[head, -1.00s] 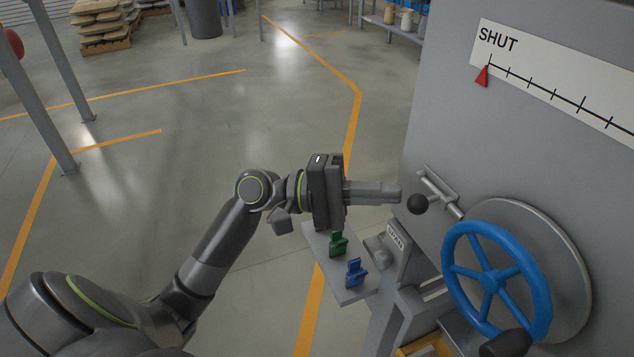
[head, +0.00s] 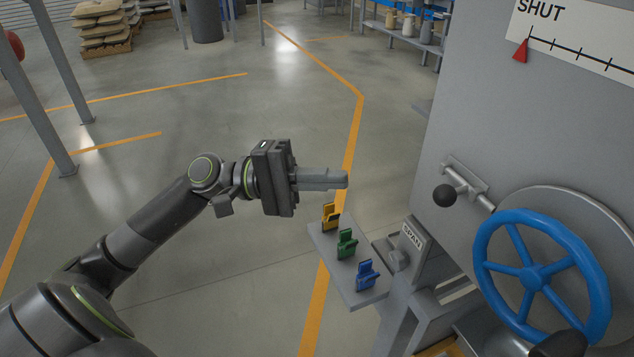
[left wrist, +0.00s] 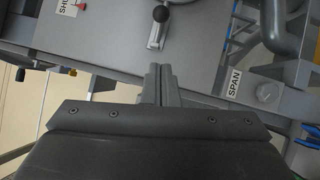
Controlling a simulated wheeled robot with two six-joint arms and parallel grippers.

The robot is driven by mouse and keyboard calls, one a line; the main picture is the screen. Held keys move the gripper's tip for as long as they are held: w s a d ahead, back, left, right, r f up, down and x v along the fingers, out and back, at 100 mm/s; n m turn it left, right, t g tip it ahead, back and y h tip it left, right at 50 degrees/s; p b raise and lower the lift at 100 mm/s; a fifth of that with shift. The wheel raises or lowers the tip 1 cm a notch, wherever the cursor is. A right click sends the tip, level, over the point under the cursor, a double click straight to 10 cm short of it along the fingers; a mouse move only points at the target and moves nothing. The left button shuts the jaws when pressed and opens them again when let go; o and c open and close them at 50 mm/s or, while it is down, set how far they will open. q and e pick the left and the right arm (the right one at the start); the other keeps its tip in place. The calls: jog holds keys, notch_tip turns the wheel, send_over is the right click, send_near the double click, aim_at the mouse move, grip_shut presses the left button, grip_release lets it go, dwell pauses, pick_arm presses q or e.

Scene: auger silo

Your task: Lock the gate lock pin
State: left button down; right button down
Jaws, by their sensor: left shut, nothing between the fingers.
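The gate lock pin is a grey bolt in a bracket with a black ball knob (head: 444,195), on the grey silo panel left of the blue handwheel (head: 531,279). The knob also shows in the left wrist view (left wrist: 161,14), beyond my fingertips. My left gripper (head: 335,179) is shut and empty, in the air to the left of the knob with a clear gap between them. Its closed fingers also show in the left wrist view (left wrist: 156,72). The red pointer (head: 520,50) stands by SHUT on the scale. My right gripper cannot be made out.
Open floor lies to the left.

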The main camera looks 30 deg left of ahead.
pick_arm(q)
jog(key=shift+v, duration=0.85)
pick_arm(e)
jog(key=shift+d+f, duration=0.2)
jog(key=shift+d, duration=0.1)
jog(key=shift+d, duration=0.2)
pick_arm(q)
jog(key=shift+w, duration=0.1)
